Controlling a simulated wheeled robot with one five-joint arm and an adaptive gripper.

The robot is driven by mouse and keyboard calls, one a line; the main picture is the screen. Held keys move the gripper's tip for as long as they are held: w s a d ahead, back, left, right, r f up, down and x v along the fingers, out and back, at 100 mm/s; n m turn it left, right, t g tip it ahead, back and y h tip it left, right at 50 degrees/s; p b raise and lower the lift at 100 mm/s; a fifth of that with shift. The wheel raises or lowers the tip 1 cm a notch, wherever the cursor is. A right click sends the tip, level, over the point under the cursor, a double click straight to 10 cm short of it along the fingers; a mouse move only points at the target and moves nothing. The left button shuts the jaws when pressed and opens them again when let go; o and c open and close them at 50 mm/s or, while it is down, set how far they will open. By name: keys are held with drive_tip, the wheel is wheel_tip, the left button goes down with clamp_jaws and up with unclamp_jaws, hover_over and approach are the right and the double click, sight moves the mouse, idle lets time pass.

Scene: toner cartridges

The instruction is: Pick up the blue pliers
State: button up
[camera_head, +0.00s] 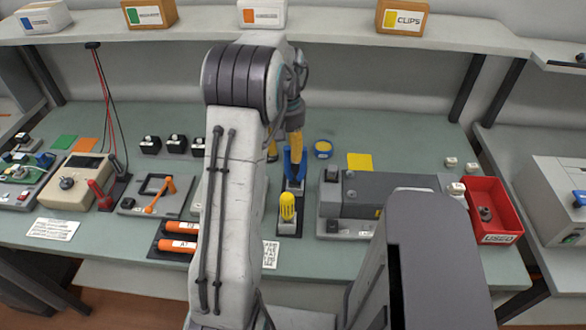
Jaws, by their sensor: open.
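The blue pliers (294,171) stand in a dark holder on the green bench top, near the middle of the view. Only their blue handles show clearly. My gripper (284,155) hangs just behind and above them, with yellow fingers. One finger shows right at the top of the blue handles, and the other shows lower left beside my arm. The jaws are open and hold nothing that I can see. My arm hides part of the gripper, and I cannot tell whether a finger touches the pliers.
A yellow-handled tool (288,207) stands in front of the pliers. A grey device (372,192) and a red bin (492,211) are to the right. Orange cylinders (180,228) lie left of my arm. A shelf (330,30) runs above.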

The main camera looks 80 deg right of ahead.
sight(287, 167)
drive_tip(key=shift+f+p, duration=0.4)
drive_tip(key=shift+f, duration=2.25)
drive_tip(key=shift+o, duration=0.2)
clamp_jaws()
